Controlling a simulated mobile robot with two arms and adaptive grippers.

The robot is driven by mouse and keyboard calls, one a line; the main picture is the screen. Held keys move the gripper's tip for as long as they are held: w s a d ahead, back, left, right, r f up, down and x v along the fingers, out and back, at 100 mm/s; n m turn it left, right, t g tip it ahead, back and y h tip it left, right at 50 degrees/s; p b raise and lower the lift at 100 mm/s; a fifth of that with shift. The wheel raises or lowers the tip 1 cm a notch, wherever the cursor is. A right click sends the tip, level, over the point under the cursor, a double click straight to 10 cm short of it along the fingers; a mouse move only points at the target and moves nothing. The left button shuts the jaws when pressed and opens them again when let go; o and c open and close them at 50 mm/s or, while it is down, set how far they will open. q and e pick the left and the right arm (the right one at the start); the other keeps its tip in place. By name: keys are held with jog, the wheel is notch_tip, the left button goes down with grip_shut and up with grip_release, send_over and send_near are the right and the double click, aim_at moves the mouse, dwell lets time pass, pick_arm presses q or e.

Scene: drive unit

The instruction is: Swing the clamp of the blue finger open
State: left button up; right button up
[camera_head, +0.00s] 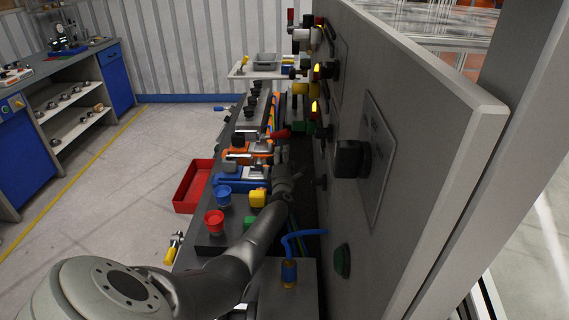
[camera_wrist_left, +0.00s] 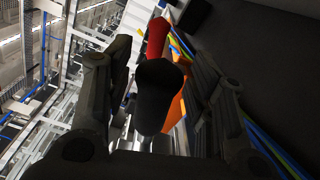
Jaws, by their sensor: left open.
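The blue finger (camera_head: 232,186) lies across the bench, with a metal clamp (camera_head: 254,172) at its right end. My left arm reaches in from below, and my left gripper (camera_head: 281,154) is just right of that clamp, partly hidden by my own wrist. In the left wrist view, my left gripper (camera_wrist_left: 155,100) is open, with one dark finger on each side. A black rounded handle end (camera_wrist_left: 158,88) shows between the fingers, with no clear contact. I cannot tell whether it belongs to the blue finger's clamp. My right gripper is in neither view.
An orange finger (camera_head: 260,148) and a red handle (camera_head: 280,134) are just beyond. A grey panel (camera_head: 420,150) with knobs stands close on the right. A red bin (camera_head: 187,190) is at left; the floor beyond is clear.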

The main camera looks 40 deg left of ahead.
pick_arm(q)
grip_shut()
dwell(0.4)
jog(key=shift+r, duration=0.1)
